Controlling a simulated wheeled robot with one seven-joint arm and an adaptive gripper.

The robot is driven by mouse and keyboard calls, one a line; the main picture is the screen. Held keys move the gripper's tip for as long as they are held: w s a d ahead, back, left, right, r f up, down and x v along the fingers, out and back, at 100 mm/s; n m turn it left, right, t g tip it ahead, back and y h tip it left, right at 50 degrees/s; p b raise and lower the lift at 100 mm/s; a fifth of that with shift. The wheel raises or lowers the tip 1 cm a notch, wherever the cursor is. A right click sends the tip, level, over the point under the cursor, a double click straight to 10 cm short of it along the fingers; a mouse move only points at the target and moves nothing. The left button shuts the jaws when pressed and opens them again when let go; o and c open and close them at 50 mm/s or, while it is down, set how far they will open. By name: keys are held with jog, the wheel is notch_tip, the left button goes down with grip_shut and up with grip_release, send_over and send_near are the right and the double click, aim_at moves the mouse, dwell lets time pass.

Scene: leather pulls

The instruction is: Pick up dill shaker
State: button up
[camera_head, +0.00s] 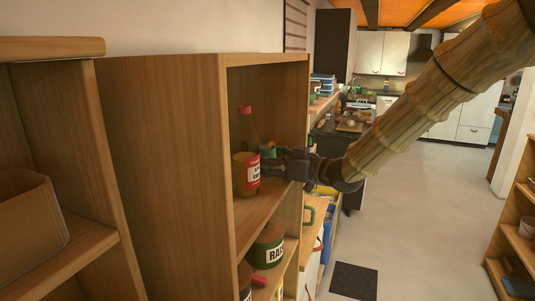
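My gripper (268,165) reaches from the right into the upper compartment of the wooden shelf, its fingers pointing left. A small greenish thing (268,150) shows at the fingertips. It may be the dill shaker, but it is mostly hidden and no label on it can be read. The view is too small to tell whether the fingers are apart or closed on it. A bottle with a red cap and a red and white label (246,165) stands upright on the same shelf, just left of the fingertips and close to them.
The wooden shelf's side panel (170,165) is left of the bottle. A dark jar (268,250) with a pale label stands in the compartment below, near a red item (259,281). A brown bin (28,225) sits on the left shelf. The floor at right is largely clear, with a dark mat (354,281).

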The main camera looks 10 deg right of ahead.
jog(key=shift+w+f, duration=0.1)
jog(key=shift+w, duration=0.05)
jog(key=shift+c, duration=0.4)
jog(key=c, duration=1.1)
